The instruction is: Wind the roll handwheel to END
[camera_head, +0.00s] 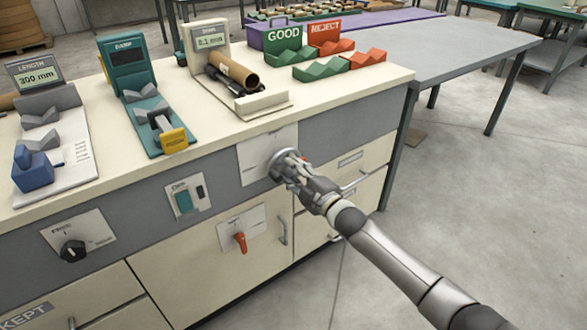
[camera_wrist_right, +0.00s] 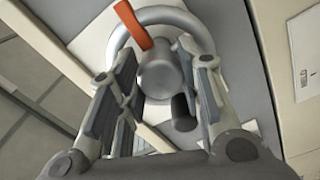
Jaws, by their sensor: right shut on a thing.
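The roll handwheel (camera_head: 281,162) is a grey metal wheel on a pale plate (camera_head: 252,157) on the front of the bench. My right gripper (camera_head: 292,170) is at the wheel, its arm coming from the lower right. In the right wrist view the wheel's rim (camera_wrist_right: 118,40), round hub (camera_wrist_right: 160,70) and dark knob (camera_wrist_right: 182,112) show between the two fingers of the gripper (camera_wrist_right: 158,88). The gripper is shut on the handwheel; the exact contact is unclear. An orange-red pointer (camera_wrist_right: 132,25) lies across the rim. I cannot read any END mark. My left gripper is not in view.
On the front panel are a red-orange lever (camera_head: 240,242), a green switch (camera_head: 184,201) and a black knob (camera_head: 73,250). Drawer handles stick out below. The benchtop holds a tube (camera_head: 233,70) and gauges.

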